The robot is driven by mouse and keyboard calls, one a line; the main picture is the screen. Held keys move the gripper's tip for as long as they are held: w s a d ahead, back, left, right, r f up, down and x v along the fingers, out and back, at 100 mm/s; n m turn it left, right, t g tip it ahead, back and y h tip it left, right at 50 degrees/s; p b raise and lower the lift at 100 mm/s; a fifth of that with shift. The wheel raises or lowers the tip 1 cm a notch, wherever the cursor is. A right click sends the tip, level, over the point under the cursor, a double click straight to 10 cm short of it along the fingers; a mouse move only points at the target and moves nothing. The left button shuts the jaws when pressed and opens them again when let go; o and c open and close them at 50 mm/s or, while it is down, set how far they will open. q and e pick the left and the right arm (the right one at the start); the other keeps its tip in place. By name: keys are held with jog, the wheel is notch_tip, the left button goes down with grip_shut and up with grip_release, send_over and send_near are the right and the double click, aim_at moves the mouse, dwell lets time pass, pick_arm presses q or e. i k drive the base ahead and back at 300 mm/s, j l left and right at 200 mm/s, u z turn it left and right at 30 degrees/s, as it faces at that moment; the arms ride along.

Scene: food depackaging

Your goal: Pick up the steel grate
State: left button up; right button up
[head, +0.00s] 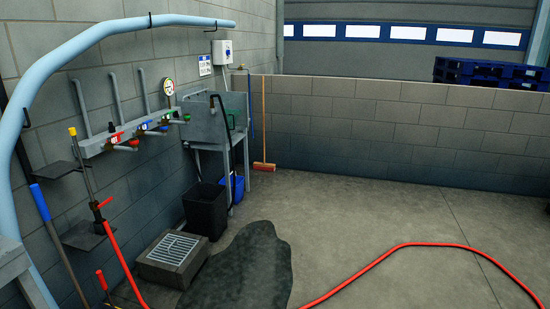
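The steel grate (173,247) is a light grey slotted plate. It lies flat in the top of a low dark box-shaped drain surround (157,273) on the floor, close to the left wall. Nothing covers the grate in the head view. Neither of my grippers is in view.
A dark wet patch (246,268) spreads right of the grate. A black bin (205,211) and a sink (215,120) are behind. The floor at right (370,200) is mostly clear.

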aim_at(173, 247)
jog(key=i+l+z, duration=0.1)
jog(key=i, duration=2.05)
